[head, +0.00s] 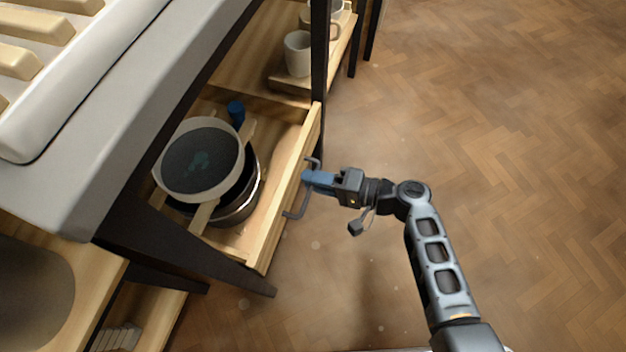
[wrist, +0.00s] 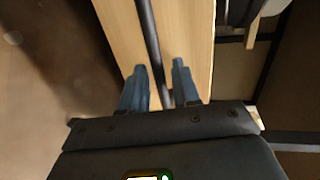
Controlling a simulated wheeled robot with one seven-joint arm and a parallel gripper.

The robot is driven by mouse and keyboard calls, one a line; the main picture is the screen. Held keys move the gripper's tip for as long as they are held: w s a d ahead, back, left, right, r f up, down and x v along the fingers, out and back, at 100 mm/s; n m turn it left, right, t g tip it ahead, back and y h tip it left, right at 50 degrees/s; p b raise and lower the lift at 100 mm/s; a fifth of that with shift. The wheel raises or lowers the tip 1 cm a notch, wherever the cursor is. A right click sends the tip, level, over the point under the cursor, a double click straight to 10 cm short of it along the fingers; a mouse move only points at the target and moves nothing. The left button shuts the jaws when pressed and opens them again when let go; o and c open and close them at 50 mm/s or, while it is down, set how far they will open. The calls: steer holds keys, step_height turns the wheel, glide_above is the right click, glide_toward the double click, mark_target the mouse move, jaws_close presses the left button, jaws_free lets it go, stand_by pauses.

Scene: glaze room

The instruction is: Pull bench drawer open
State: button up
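The bench drawer (head: 285,190) is a pale wooden box under the bench, standing part way out, its inside in view. Its dark bar handle (head: 294,214) is on the front face. My gripper (head: 306,178) is at the handle, its blue fingers reaching the bar. In the wrist view, my gripper (wrist: 161,72) has one finger on each side of the handle bar (wrist: 150,42), with a gap showing on both sides, so it is open around the bar. The pale drawer front (wrist: 188,35) lies just beyond the fingertips.
The drawer holds a round pan (head: 200,160) on top of a dark pot (head: 243,203), and a blue object (head: 236,112). A white mug (head: 298,54) stands on a shelf behind. A dark bench leg (head: 319,70) rises beside the drawer. The herringbone floor (head: 520,150) at right is clear.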

steer(key=shift+w+a, duration=0.1)
steer(key=shift+a, duration=0.25)
steer(key=shift+c, duration=0.4)
jaws_close()
